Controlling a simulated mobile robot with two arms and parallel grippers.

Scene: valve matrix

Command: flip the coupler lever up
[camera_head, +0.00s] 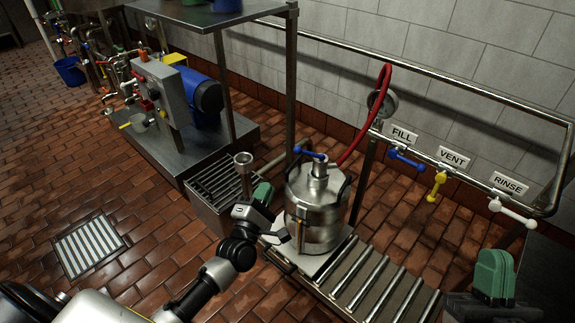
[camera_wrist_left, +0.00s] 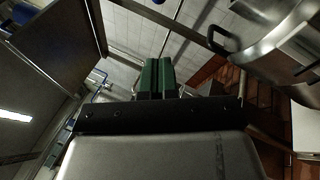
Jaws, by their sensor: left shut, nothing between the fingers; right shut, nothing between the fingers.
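A steel keg (camera_head: 322,212) stands on a flat plate near the middle of the head view. On its top sits a metal coupler (camera_head: 318,170) with a blue lever (camera_head: 309,153) that points left, roughly level. A red hose (camera_head: 376,118) rises from the coupler area to the right. My left gripper (camera_head: 262,193) is shut and empty, just left of the keg and lower than the lever. In the left wrist view its green fingers (camera_wrist_left: 157,76) are together, with the keg (camera_wrist_left: 280,45) at upper right. My right gripper (camera_head: 495,258) is shut and empty at lower right.
A roller track (camera_head: 375,280) runs right of the keg. A wall pipe carries blue FILL (camera_head: 406,159), yellow VENT (camera_head: 437,186) and white RINSE (camera_head: 511,212) handles. A steel post (camera_head: 291,85) and a funnel-topped pipe (camera_head: 243,163) stand behind my left gripper.

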